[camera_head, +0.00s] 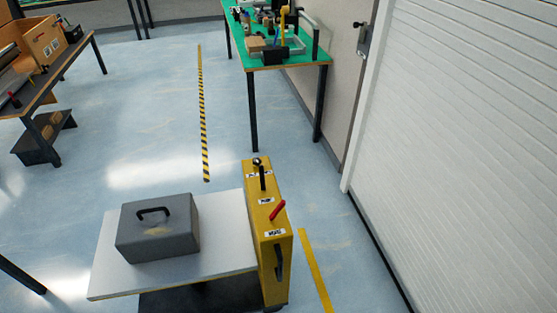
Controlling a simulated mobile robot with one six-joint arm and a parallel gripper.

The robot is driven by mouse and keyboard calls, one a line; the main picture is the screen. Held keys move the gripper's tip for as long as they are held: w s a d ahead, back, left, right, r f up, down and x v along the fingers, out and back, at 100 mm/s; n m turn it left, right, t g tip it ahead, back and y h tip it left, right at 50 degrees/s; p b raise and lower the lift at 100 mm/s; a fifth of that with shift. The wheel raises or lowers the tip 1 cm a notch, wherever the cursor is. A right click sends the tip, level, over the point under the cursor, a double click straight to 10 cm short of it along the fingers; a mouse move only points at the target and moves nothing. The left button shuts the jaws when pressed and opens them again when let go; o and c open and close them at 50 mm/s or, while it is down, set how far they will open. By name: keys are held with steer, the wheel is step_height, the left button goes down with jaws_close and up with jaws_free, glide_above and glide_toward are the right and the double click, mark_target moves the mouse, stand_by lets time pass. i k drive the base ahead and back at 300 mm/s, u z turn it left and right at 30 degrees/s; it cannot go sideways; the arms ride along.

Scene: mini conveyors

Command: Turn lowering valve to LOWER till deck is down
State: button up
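A yellow lift unit (270,222) stands on the floor at the lower middle. Its pale deck (110,268) extends to the left, raised above a dark base (205,298). A grey case (158,232) with a black handle rests on the deck. On the yellow top are a red lever (277,211), tilted up to the right, and an upright black lever (262,178) with a knob at the far end. Labels beside them are too small to read, so I cannot tell which lever is the lowering valve. A black handle (279,261) is on the near face. My gripper is not in view.
A green-topped bench (270,60) with several items stands behind. A dark table (60,75) with an orange-brown bin (42,42) is at the upper left. A white shutter wall (470,130) closes the right side. Blue floor is open left of the striped line (203,120).

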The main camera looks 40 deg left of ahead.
mark_target(256, 161)
steer(key=u, duration=0.85)
steer(key=k, duration=0.1)
steer(key=z, duration=1.8)
steer(key=i, duration=0.3)
steer(key=u, duration=4.1)
steer(key=i, duration=0.15)
steer(key=z, duration=1.05)
